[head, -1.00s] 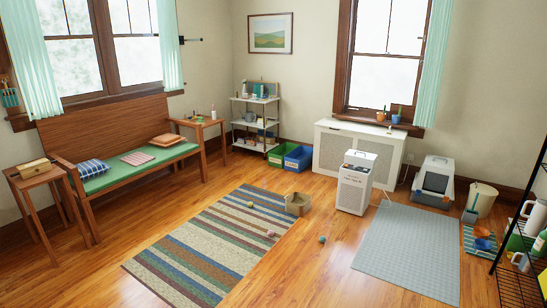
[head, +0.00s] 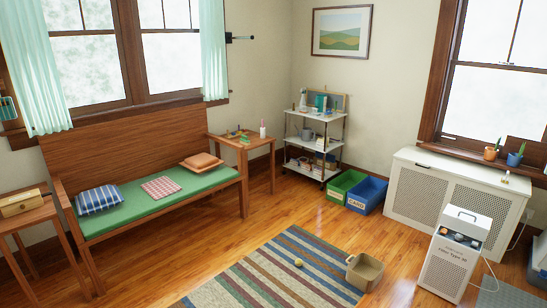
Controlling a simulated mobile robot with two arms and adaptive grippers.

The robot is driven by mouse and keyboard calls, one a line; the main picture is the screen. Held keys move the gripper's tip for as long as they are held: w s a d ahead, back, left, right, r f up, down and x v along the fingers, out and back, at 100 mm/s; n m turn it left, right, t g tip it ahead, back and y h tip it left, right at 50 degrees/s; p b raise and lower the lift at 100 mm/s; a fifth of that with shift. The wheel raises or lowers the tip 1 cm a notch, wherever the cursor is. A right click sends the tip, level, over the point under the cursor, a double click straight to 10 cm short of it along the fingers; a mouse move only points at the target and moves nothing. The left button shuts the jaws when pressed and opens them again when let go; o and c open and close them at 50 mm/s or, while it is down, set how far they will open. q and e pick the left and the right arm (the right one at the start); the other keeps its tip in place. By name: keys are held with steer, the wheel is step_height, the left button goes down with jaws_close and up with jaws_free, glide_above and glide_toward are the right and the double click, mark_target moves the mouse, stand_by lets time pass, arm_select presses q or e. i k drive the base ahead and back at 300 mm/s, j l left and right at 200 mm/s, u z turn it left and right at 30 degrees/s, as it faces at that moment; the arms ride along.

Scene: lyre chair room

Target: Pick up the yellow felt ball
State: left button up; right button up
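A small yellowish ball (head: 298,262) lies on the striped rug (head: 262,283), to the left of a tan open basket (head: 364,271). It looks like the yellow felt ball, but it is too small for me to make out its texture. Neither of my grippers is in view.
A white air purifier (head: 452,262) stands right of the basket. Green (head: 347,183) and blue (head: 367,195) bins sit by a shelf cart (head: 313,140). A wooden bench (head: 150,206) lines the left wall. Bare floor (head: 170,258) lies between bench and rug.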

mark_target(299, 262)
steer(key=i+u, duration=0.2)
steer(key=i, duration=0.9)
steer(key=i+u, duration=0.2)
steer(key=i, duration=0.9)
steer(key=i+l+z, duration=0.1)
steer(key=i+z, duration=0.65)
steer(key=i+j+z, duration=0.2)
steer(key=i+z, duration=0.2)
